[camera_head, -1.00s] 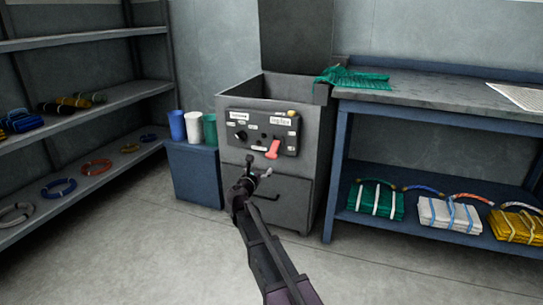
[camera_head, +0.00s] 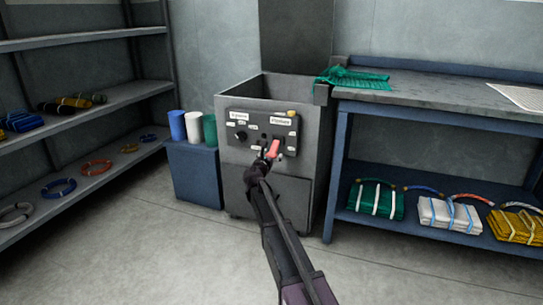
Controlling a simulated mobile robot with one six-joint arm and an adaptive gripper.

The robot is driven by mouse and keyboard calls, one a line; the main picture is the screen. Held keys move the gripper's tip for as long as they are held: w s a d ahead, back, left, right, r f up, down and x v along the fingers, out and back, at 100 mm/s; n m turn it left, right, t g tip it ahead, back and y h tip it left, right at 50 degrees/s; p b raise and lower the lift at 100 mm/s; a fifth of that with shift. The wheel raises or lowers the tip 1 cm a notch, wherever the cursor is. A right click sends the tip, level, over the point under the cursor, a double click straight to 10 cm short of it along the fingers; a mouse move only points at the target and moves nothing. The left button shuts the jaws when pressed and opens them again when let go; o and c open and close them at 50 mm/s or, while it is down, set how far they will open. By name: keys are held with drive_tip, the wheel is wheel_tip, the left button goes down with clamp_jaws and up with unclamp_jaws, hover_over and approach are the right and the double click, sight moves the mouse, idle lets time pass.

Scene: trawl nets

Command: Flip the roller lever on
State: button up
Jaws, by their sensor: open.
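The red lever (camera_head: 273,148) sits on the dark control panel (camera_head: 248,121) on the front of a grey machine (camera_head: 235,168). It slants, with its upper end to the right; its lower part is close to my gripper. I take it for the roller lever, but the panel labels are too blurred to read. My gripper (camera_head: 266,158) is open, at the lower left of the red lever. I cannot tell whether it touches the lever. My arm hides part of the machine's lower front.
A blue bin (camera_head: 195,176) with blue, white and green rolls stands left of the machine. A blue workbench (camera_head: 432,107) with a green net (camera_head: 355,79) on top stands to the right. Shelves (camera_head: 80,104) line the left. The floor in front is clear.

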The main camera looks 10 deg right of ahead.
drive_tip(key=shift+w, duration=0.1)
drive_tip(key=c, duration=1.3)
drive_tip(key=shift+o, duration=0.2)
